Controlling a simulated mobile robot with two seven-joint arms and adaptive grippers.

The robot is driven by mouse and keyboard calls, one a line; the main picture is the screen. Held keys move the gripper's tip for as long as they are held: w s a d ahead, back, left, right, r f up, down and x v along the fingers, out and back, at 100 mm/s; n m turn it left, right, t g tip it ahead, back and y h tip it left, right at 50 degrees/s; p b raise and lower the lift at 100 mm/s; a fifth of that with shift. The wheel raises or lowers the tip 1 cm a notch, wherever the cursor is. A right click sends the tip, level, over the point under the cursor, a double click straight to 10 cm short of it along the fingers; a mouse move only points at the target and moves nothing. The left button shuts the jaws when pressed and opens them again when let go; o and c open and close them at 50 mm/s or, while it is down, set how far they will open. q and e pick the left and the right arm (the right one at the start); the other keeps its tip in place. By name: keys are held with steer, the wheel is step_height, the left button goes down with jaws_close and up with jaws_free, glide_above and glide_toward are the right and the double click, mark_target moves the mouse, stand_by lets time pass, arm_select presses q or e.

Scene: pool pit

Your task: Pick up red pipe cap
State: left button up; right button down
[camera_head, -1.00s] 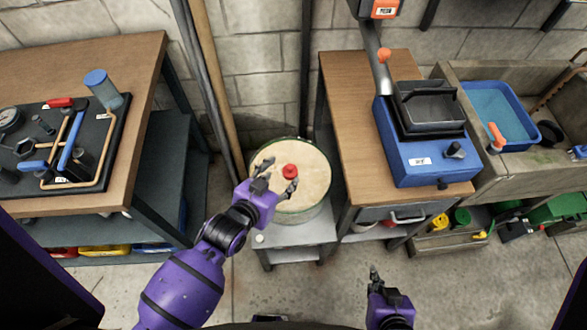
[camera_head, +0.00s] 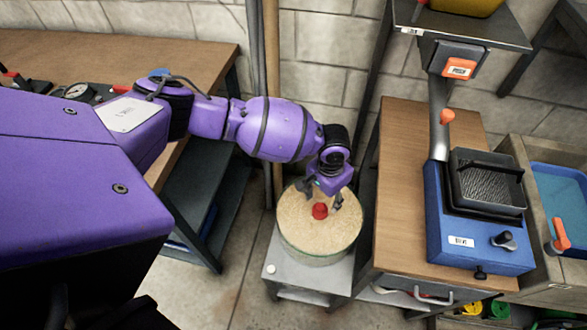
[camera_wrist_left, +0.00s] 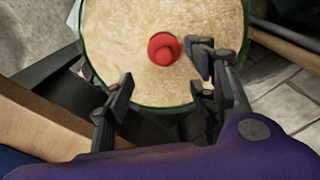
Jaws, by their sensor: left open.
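The red pipe cap (camera_head: 320,211) stands on the round, sand-coloured top of a drum-like container (camera_head: 305,237). In the left wrist view the cap (camera_wrist_left: 163,48) lies beyond the open fingers (camera_wrist_left: 160,90), closer to the right-hand finger. Nothing is between the fingers. The container's green rim (camera_wrist_left: 84,60) also shows there. My right gripper is not in view.
The container stands on a low grey metal stand (camera_head: 291,273). A wooden bench (camera_head: 399,220) with a blue machine (camera_head: 470,240) is close on the right. Another wooden bench (camera_head: 203,58) is on the left. Poles lean on the wall behind.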

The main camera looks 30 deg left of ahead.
mark_target(323, 207)
arm_select(q)
steer(key=shift+s+a+r+n, duration=0.1)
steer(key=shift+s+r+n, duration=0.1)
steer(key=shift+n, duration=0.1)
steer(key=shift+s+f, duration=0.1)
steer(key=shift+f, duration=0.15)
step_height(323, 207, down, 7)
steer(key=shift+f+b, duration=0.1)
steer(key=shift+b, duration=0.4)
steer(key=shift+w, duration=0.2)
steer(key=shift+c, duration=0.2)
steer(key=c, duration=1.1)
